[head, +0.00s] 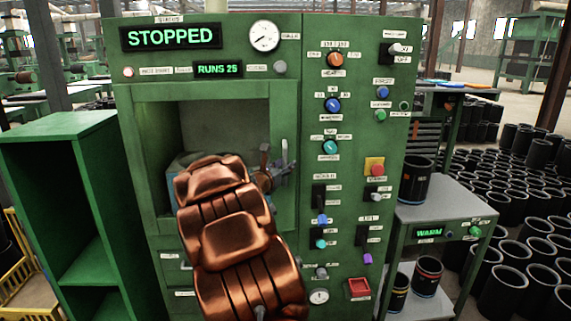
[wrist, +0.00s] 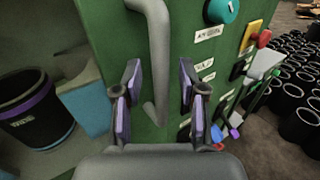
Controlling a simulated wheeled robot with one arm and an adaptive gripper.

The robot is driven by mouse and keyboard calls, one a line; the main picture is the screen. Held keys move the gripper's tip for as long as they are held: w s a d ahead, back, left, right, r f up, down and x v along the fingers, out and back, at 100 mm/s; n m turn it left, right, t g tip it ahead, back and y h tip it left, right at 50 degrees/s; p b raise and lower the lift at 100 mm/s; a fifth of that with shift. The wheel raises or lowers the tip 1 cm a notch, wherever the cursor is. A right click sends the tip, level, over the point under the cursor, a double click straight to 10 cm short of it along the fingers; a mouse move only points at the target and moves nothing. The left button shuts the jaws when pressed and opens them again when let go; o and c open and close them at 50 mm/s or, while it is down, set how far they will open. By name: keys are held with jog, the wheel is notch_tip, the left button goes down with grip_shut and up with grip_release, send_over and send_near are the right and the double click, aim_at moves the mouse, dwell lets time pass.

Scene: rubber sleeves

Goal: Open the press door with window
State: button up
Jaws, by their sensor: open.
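The press door (head: 284,110) is a green frame around a large window on the left of the green press. It looks shut, flush with the press front. Its grey bar handle (head: 285,152) is on the right side of the frame and also shows in the wrist view (wrist: 160,60). My gripper (head: 277,172) is at the handle, partly hidden by my copper arm. In the wrist view my gripper (wrist: 158,92) is open, with purple-padded fingers on either side of the handle's lower part. Neither finger clearly touches it.
Through the window, a black sleeve with a purple band (wrist: 35,115) stands beside a blue block (wrist: 88,108). Knobs and buttons, including a teal knob (head: 330,147), fill the panel right of the door. A green shelf (head: 60,135) stands left, a grey cart (head: 440,212) right.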

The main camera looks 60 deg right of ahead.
jog(key=shift+d, duration=0.3)
jog(key=shift+c, duration=0.3)
grip_shut()
